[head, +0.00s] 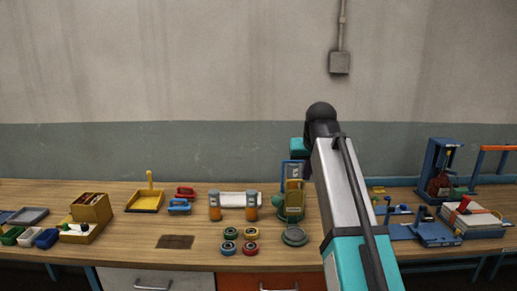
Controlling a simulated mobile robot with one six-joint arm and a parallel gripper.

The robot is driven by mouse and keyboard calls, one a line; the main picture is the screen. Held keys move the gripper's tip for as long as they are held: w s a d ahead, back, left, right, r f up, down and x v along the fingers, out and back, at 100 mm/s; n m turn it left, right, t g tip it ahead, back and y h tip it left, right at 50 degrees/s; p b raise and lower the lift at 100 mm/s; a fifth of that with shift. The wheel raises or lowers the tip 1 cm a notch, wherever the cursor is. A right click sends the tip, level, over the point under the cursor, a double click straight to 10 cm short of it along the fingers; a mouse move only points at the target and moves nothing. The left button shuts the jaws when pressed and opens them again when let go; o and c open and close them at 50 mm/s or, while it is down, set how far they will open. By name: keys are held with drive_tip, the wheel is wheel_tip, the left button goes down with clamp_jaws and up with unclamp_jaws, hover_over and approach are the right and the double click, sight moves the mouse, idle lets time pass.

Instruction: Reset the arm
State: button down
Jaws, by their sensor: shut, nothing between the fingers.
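My arm rises from the lower right of the head view, and its dark upper joint stands in front of the wall above the bench. A teal part, probably of my arm, shows just left of that joint. I cannot make out my gripper's fingers; the arm links seem to hide them. Nothing held shows. The wooden workbench (205,257) lies below and behind the arm.
On the bench stand a yellow dustpan (145,202), a white roll between orange-and-grey posts (237,199), several small coloured rings (240,241) and a green device (291,203). Small bins (47,238) lie left; a blue press (437,170) and stacked sacks (470,219) stand right.

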drive_tip(key=s+f+g, duration=0.1)
drive_tip(key=f, duration=1.1)
drive_tip(key=s+f+g, duration=0.2)
drive_tip(key=f, duration=1)
drive_tip(key=s+d+f+g+b, duration=0.1)
drive_tip(key=s+f+g, duration=0.1)
drive_tip(key=f, duration=1)
drive_tip(key=shift+s+f, duration=0.2)
drive_tip(key=shift+f, duration=0.2)
drive_tip(key=s+f+g, duration=0.3)
drive_tip(key=s+f, duration=0.9)
drive_tip(key=f, duration=0.2)
drive_tip(key=s+f+g, duration=0.2)
drive_tip(key=s+f, duration=0.9)
drive_tip(key=f, duration=0.4)
drive_tip(key=s+f+g, duration=0.1)
drive_tip(key=s+f, duration=0.3)
drive_tip(key=s, duration=0.6)
drive_tip(key=s+f+b, duration=0.1)
drive_tip(key=s+f, duration=0.4)
drive_tip(key=s, duration=0.4)
drive_tip(key=shift+s+d+g, duration=0.3)
drive_tip(key=shift+s+g, duration=0.1)
